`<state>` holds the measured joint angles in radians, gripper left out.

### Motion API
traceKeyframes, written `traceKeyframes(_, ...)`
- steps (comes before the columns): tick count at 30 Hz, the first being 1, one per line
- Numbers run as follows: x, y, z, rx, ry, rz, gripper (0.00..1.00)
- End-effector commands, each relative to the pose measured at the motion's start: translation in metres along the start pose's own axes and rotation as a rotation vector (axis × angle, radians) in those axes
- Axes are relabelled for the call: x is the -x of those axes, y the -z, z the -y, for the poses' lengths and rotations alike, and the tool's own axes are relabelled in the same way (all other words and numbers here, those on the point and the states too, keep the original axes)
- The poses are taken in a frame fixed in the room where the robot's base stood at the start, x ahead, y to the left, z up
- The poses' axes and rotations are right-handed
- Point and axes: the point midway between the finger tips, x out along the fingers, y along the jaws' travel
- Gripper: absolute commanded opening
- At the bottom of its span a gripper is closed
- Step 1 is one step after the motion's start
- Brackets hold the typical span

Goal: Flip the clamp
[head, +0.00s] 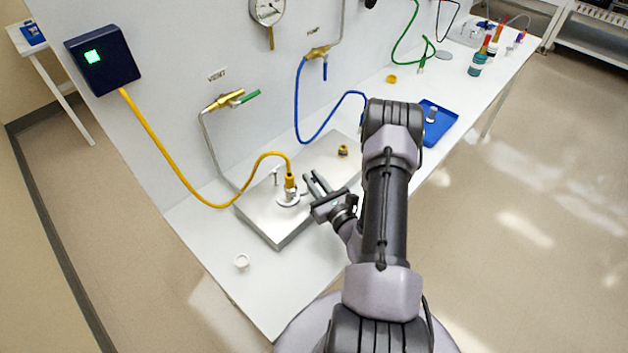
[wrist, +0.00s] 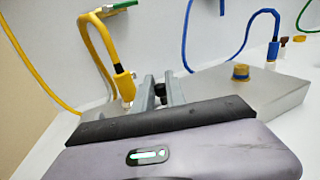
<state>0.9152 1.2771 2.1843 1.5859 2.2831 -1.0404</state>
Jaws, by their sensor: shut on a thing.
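The yellow hose (head: 262,160) ends in a brass fitting (head: 290,183) standing upright on a pale round flange on the metal box. The clamp (head: 288,199) appears to be the pale metal ring at the foot of this fitting; its details are too small to tell. My gripper (head: 312,182) is just right of the fitting, low over the box. In the wrist view the fingers (wrist: 160,92) are close together around a small dark piece, likely the clamp's handle, mostly hidden. The yellow hose's fitting (wrist: 124,85) stands left of the fingers.
A brass-coloured cap (head: 343,151) sits on the metal box (head: 262,222). A blue hose (head: 300,100) loops behind, and a blue tray (head: 440,125) lies to the right. The bench's front left is mostly clear.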

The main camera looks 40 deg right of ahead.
Motion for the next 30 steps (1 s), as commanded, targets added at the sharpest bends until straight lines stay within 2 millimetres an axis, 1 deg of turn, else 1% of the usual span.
traceKeyframes(6, -0.009, 0.001, 0.002, 0.005, -0.168, 0.002, 0.0)
traceKeyframes(18, -0.024, 0.004, -0.004, 0.006, -0.5, 0.001, 0.0)
traceKeyframes(24, -0.029, 0.004, -0.008, 0.003, -0.618, 0.0, 0.0)
traceKeyframes(30, -0.032, 0.002, -0.01, 0.001, -0.689, 0.0, 0.0)
